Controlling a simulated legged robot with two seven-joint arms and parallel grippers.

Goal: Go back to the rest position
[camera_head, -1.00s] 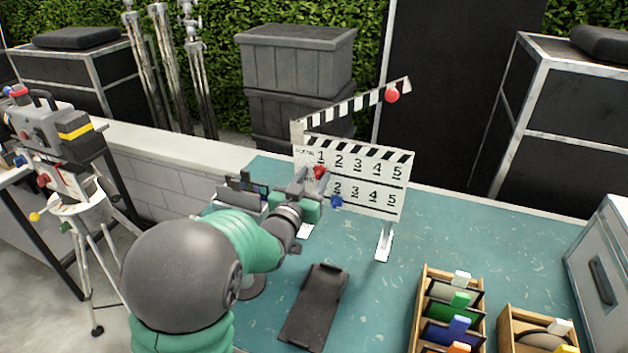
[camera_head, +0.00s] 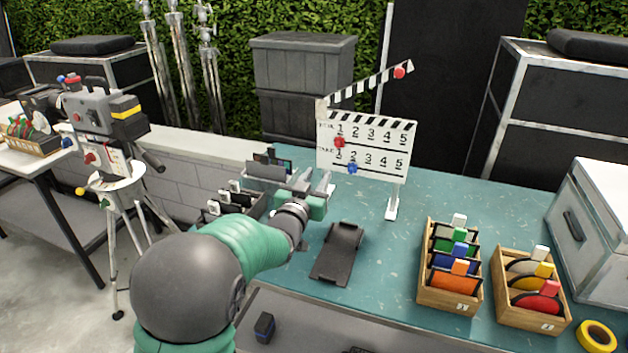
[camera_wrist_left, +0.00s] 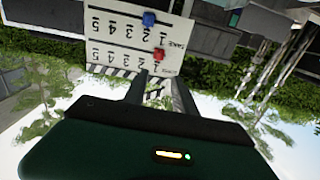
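The white clapperboard (camera_head: 385,150) stands upright at the back of the teal table, its striped top stick raised. A red magnet (camera_head: 340,142) is under the top row's 1, and a blue magnet (camera_head: 352,168) is at the 2 of the lower row. The board shows upside down in the left wrist view (camera_wrist_left: 115,45). My left gripper (camera_head: 313,182) is open and empty, in front of and left of the board, apart from it. Its two fingers show with a gap between them in the left wrist view (camera_wrist_left: 160,85). My right gripper is not in view.
A black tray (camera_head: 338,255) lies on the table (camera_head: 385,285). Wooden boxes with coloured discs and cards stand right (camera_head: 422,290) (camera_head: 525,320), beside a yellow tape roll (camera_head: 597,338) and grey case (camera_head: 590,240). A camera on a tripod (camera_head: 100,115) stands left.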

